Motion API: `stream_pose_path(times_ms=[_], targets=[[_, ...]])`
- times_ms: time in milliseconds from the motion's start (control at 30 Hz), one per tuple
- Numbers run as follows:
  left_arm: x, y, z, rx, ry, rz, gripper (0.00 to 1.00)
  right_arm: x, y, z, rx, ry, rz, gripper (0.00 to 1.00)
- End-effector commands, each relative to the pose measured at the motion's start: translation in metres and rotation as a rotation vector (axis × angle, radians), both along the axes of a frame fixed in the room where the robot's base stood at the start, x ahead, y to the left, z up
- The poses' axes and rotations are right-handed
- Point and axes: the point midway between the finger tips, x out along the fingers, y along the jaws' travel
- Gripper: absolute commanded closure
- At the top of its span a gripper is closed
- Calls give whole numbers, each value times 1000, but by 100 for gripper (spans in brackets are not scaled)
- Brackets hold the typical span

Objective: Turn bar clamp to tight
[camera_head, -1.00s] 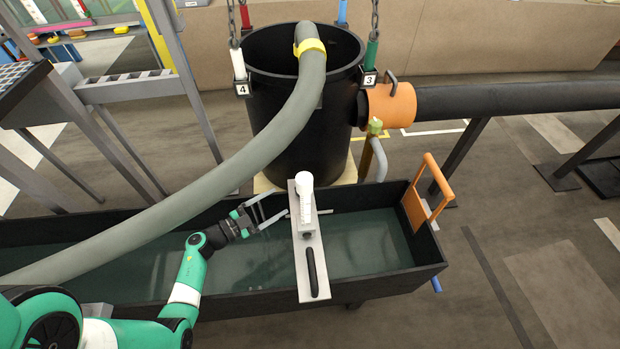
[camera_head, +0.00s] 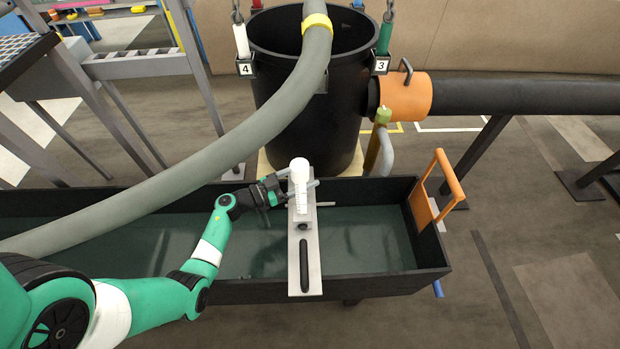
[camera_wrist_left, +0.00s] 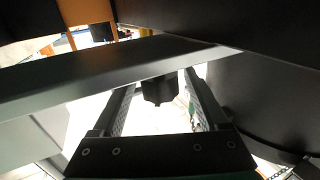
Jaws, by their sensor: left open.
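A pale grey bar (camera_head: 312,262) lies across the flume (camera_head: 377,287). It carries a white upright piece with a round top (camera_head: 299,172) and a long black handle (camera_head: 304,266). I cannot tell for sure which part is the bar clamp. My left gripper (camera_head: 300,188) is open, its fingers reaching right at the white piece, near the bar's far end. In the left wrist view a dark knob (camera_wrist_left: 157,90) shows between the open fingers (camera_wrist_left: 160,84), apart from both, below a grey bar (camera_wrist_left: 100,75). My right gripper is not in view.
A thick grey hose (camera_head: 200,189) runs over the flume into a black barrel (camera_head: 310,130) just behind the bar. An orange frame (camera_head: 437,190) stands at the flume's right end.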

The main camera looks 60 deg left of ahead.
Motion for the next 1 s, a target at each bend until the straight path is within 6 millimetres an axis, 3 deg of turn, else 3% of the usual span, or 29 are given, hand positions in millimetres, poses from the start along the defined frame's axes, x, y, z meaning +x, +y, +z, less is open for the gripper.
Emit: stream_pose_path(times_ms=[133,433,867,1000], targets=[[17,0,-2,1,0,0,24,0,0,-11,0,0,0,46],[21,0,1,0,0,1,24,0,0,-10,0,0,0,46],[20,0,0,0,0,1,100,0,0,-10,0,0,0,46],[21,0,2,-1,-1,7,100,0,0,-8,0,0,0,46]])
